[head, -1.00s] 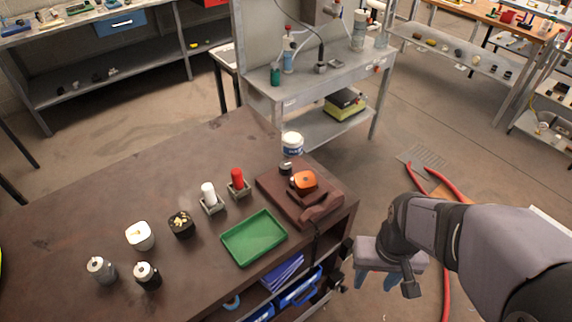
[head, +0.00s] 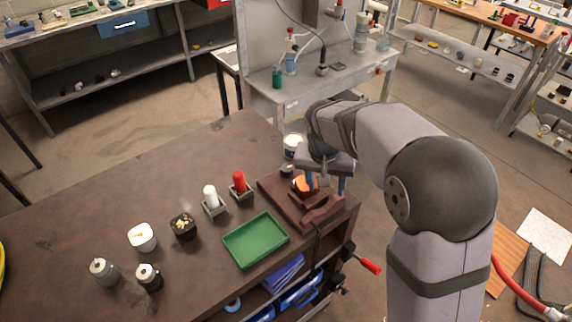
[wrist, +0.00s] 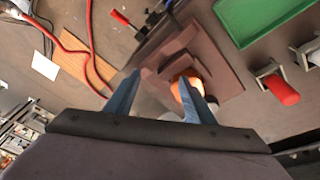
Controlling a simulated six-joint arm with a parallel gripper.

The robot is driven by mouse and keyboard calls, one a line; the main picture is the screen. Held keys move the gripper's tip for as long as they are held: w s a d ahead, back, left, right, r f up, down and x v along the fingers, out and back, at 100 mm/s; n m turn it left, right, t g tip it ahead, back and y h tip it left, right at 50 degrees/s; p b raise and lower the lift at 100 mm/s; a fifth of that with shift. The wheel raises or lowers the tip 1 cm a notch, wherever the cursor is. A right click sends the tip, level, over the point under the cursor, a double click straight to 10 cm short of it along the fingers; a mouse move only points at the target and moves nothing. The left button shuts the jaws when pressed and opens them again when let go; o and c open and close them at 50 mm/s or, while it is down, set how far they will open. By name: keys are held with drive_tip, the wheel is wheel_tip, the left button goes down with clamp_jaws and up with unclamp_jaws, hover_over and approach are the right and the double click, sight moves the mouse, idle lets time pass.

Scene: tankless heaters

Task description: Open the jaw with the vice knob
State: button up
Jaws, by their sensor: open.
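A brown block-like fixture (head: 285,201), which looks like the vice, sits at the table's right corner. An orange piece (head: 304,184) is on it, partly hidden by my gripper; it also shows in the wrist view (wrist: 193,87), behind the right finger. A red-handled knob (head: 370,266) on a dark rod sticks out past the table's right edge. It also shows in the wrist view (wrist: 119,17). My gripper (head: 326,188) is open, fingers pointing down over the fixture; it is empty in the wrist view (wrist: 160,78). I cannot tell whether a finger touches the fixture.
A green tray (head: 255,241) lies beside the fixture. Small pots and canisters stand at the left. The table's middle is clear.

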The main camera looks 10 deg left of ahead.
drive_tip(key=m+t, duration=0.1)
drive_tip(key=t, duration=0.1)
approach(287, 168)
drive_tip(key=shift+p+x, duration=1.7)
drive_tip(key=shift+x, duration=2.55)
drive_tip(key=shift+w, duration=0.1)
drive_tip(key=c, duration=1.1)
drive_tip(key=shift+o, duration=0.2)
